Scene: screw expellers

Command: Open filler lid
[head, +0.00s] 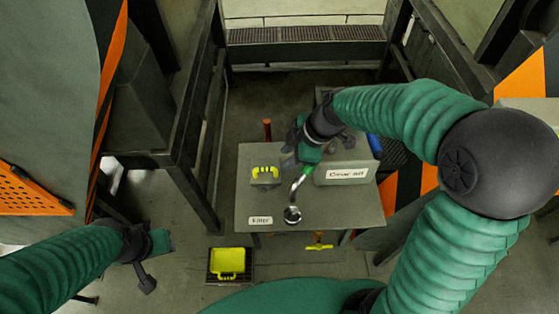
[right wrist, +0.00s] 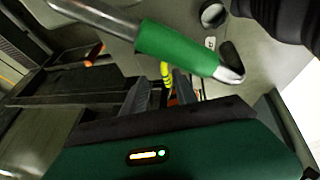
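A grey block with a yellow handle (head: 265,173) sits at the left of the grey table (head: 340,211), behind a label (head: 260,221) that appears to read "Filler". I cannot tell whether this is the filler lid. A bent metal lever with a green grip (head: 308,160) rises near a round metal fitting (head: 292,214). The grip lies across the right wrist view (right wrist: 178,47). My right gripper (head: 305,153) is above the table beside the grip; its fingers (right wrist: 163,88) look apart, with no visible hold. My left gripper (head: 157,258) is low at left, away from the table; its opening is unclear.
A box labelled "Cover off" (head: 346,173) stands right of the lever. A yellow tray (head: 230,262) is on the floor at front left, and a yellow valve handle (head: 319,247) is below the table's front edge. Dark posts and rails (head: 190,180) stand at left.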

